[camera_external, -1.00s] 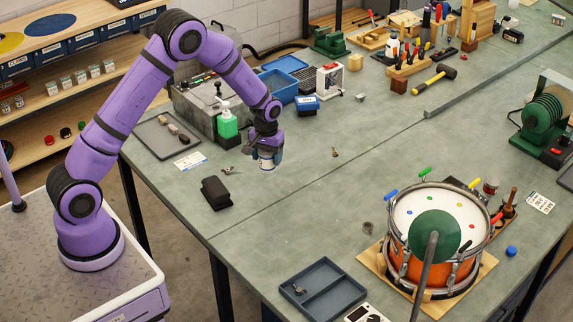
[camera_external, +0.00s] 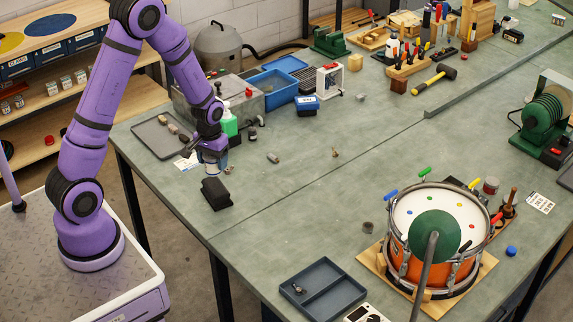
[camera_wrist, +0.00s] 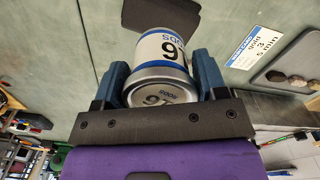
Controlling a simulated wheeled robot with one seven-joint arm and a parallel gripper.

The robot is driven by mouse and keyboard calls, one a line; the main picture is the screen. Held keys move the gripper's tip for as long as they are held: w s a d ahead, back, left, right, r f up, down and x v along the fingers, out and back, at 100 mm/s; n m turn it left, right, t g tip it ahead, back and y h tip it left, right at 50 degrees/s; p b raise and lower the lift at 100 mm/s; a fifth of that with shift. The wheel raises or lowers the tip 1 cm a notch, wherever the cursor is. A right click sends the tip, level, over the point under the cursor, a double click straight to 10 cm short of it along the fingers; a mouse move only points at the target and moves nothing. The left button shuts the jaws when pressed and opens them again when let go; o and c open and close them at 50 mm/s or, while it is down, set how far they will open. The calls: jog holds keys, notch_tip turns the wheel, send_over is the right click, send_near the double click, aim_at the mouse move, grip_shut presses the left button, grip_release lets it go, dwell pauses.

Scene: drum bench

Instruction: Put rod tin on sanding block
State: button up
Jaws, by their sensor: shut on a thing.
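The rod tin is a small silver can with a white and blue label (camera_wrist: 162,50). My gripper (camera_external: 213,160) is shut on it, with blue fingers (camera_wrist: 160,82) on both sides of the can in the wrist view. The tin also shows under my gripper in the external view (camera_external: 214,170). The sanding block (camera_external: 217,194) is a dark, stepped block on the bench, just in front of the tin. In the wrist view the dark block (camera_wrist: 165,14) lies beyond the tin, partly hidden by it. The gap between tin and block is hard to judge.
A grey tray with small blocks (camera_external: 158,150) and a white label card (camera_external: 187,163) lie left of my gripper. A green bottle (camera_external: 229,124) stands close behind. A small cylinder (camera_external: 273,157) lies to the right. The bench right of the block is clear.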

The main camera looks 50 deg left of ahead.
jog(key=shift+f, duration=2.65)
jog(key=shift+f, duration=0.15)
jog(key=o, duration=1)
notch_tip(320, 180, up, 13)
notch_tip(320, 180, up, 9)
jog(key=m+t, duration=0.1)
send_over(214, 174)
jog(key=s, duration=0.2)
jog(key=s+d+r+m+t, duration=0.2)
jog(key=s+r+t, duration=0.1)
jog(key=s+r, duration=1)
jog(key=shift+m+t, duration=0.6)
jog(key=shift+m, duration=0.1)
jog(key=s+r, duration=0.1)
jog(key=s, duration=0.2)
jog(key=s+r, duration=0.1)
jog(key=s, duration=0.2)
jog(key=s+d, duration=0.1)
jog(key=s, duration=0.1)
jog(key=shift+s+d+r, duration=0.1)
jog(key=shift+s+r, duration=0.3)
